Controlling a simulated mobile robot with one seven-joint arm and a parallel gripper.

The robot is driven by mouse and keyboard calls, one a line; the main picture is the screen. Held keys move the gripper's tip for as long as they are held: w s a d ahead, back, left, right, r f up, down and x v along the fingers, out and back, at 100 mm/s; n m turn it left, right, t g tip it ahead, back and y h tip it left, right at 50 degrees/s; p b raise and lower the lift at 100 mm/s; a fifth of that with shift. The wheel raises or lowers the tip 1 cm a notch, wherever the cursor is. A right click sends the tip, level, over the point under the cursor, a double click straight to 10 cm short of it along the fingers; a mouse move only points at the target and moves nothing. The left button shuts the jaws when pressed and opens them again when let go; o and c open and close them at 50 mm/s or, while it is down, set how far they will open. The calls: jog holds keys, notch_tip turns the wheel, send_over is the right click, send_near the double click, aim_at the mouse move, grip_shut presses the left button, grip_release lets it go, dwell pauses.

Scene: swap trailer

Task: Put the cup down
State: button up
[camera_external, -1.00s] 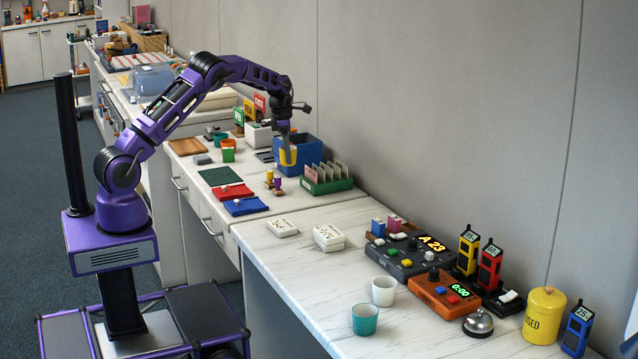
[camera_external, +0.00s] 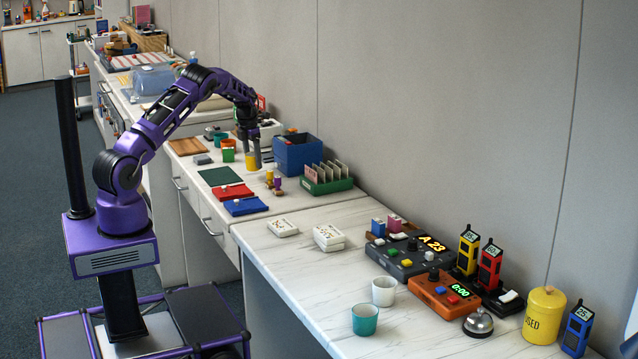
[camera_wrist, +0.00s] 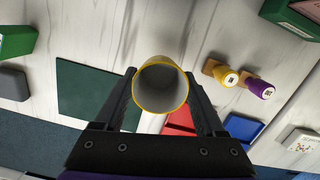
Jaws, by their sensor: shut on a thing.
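My gripper (camera_external: 252,152) is shut on a yellow cup (camera_external: 252,162) with a pale inside. In the wrist view the cup (camera_wrist: 160,87) stands between the two fingers, its round mouth facing the camera. In the external view the cup is upright over the light counter, behind the dark green mat and left of the blue bin. I cannot tell whether its bottom touches the counter.
Two small stamps (camera_external: 273,181) stand right of the cup. The blue bin (camera_external: 297,154) and green card holder (camera_external: 327,180) are further right. An orange cup (camera_external: 228,144) stands to the left.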

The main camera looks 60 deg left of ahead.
aim_at(254, 169)
jog(key=shift+f, duration=1.9)
jog(key=shift+f, duration=0.15)
jog(key=o, duration=1.4)
notch_tip(254, 169, up, 12)
jog(key=s+p, duration=0.1)
jog(key=shift+s+d, duration=0.2)
